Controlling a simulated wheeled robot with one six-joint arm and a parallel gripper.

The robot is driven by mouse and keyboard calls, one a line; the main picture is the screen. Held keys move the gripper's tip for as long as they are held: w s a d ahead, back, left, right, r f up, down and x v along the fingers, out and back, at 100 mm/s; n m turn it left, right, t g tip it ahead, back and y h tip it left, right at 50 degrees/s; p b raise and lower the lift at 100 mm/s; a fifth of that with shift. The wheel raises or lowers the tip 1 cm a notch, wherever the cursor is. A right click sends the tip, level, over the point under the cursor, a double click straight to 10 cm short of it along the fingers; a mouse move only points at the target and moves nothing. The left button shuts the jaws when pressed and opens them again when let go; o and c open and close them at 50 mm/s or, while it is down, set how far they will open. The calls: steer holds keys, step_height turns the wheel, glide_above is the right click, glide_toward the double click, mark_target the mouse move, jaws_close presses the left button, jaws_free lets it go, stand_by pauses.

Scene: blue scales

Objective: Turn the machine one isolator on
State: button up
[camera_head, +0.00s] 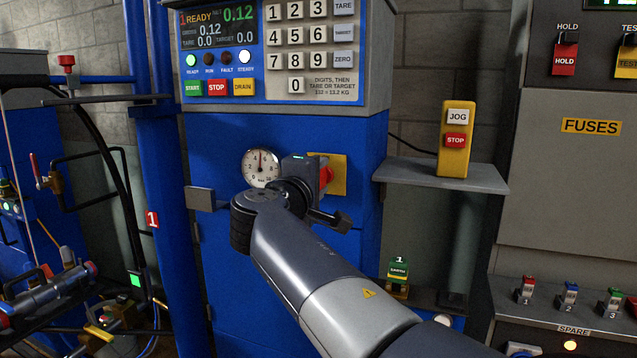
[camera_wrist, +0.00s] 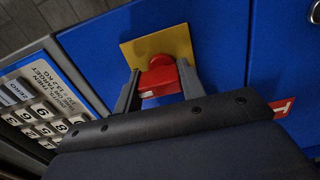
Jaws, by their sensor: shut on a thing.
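The machine one isolator is a red rotary handle (camera_wrist: 160,77) on a yellow square plate (camera_wrist: 176,42), set in the blue front of the machine. In the wrist view my gripper (camera_wrist: 160,88) has a grey finger on each side of the red handle and is shut on it. In the head view the red handle (camera_head: 326,175) and yellow plate (camera_head: 340,168) show just right of my gripper (camera_head: 312,172), which covers part of them. The handle's markings are too small or hidden to read.
A round dial gauge (camera_head: 261,168) sits left of my wrist. Above is the keypad panel (camera_head: 285,50), its display reading READY. A yellow JOG/STOP box (camera_head: 456,140) stands on a grey shelf (camera_head: 440,175) to the right. A grey fuse cabinet (camera_head: 570,190) is at far right.

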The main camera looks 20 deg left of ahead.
steer(key=o, duration=1)
steer(key=s, duration=1.1)
steer(key=shift+a, duration=0.4)
steer(key=shift+w, duration=0.1)
steer(key=w, duration=1)
steer(key=shift+w+d, duration=0.3)
steer(key=shift+d, duration=0.1)
steer(key=shift+w+r, duration=0.1)
steer(key=shift+w, duration=0.05)
steer(key=shift+p, duration=0.35)
steer(key=shift+n, duration=0.3)
